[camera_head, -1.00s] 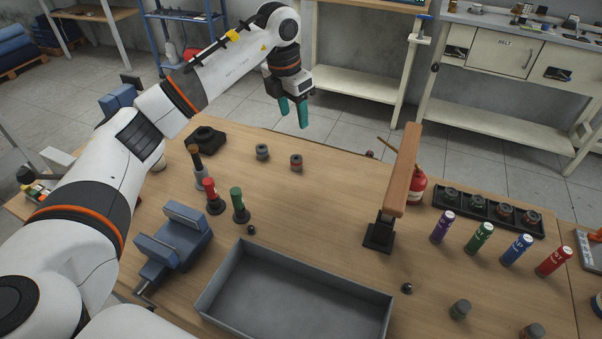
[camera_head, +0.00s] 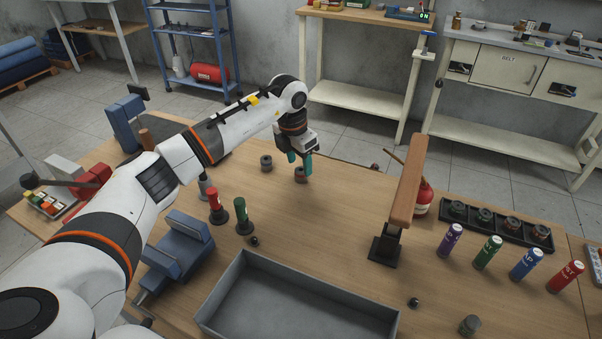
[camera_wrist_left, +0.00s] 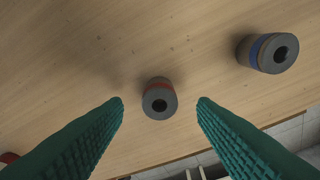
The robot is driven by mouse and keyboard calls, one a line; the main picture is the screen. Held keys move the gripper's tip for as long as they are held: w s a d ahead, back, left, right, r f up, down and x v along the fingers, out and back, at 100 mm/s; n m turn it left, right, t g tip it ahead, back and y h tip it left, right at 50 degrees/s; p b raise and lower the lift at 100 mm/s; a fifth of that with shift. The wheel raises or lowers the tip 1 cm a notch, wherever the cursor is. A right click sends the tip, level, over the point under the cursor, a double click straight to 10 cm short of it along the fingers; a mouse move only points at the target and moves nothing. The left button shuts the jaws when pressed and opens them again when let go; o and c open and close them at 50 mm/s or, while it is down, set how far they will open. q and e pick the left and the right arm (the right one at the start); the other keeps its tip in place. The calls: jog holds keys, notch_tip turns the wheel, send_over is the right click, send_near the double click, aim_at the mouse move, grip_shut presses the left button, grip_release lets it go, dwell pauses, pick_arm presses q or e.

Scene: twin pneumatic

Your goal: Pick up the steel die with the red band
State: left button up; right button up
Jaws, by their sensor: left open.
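The steel die with the red band (camera_wrist_left: 159,98) stands on the wooden table, between the open fingertips in the left wrist view and apart from both. In the head view this die (camera_head: 301,175) is at the table's far edge, just below my left gripper (camera_head: 300,164). My left gripper is open and empty, its green fingers pointing down; part of the die is hidden behind them in the head view. A second die, with a blue band (camera_wrist_left: 268,53), stands to the right in the wrist view and to the left in the head view (camera_head: 266,163). My right gripper is out of view.
A wooden bar on a black stand (camera_head: 408,185) rises to the right. The table between is mostly clear.

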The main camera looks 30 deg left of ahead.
pick_arm(q)
jog(key=shift+w+d+f, duration=0.1)
jog(key=shift+w+f, duration=0.1)
jog(key=shift+f, duration=0.9)
jog(key=shift+r, duration=0.1)
grip_shut()
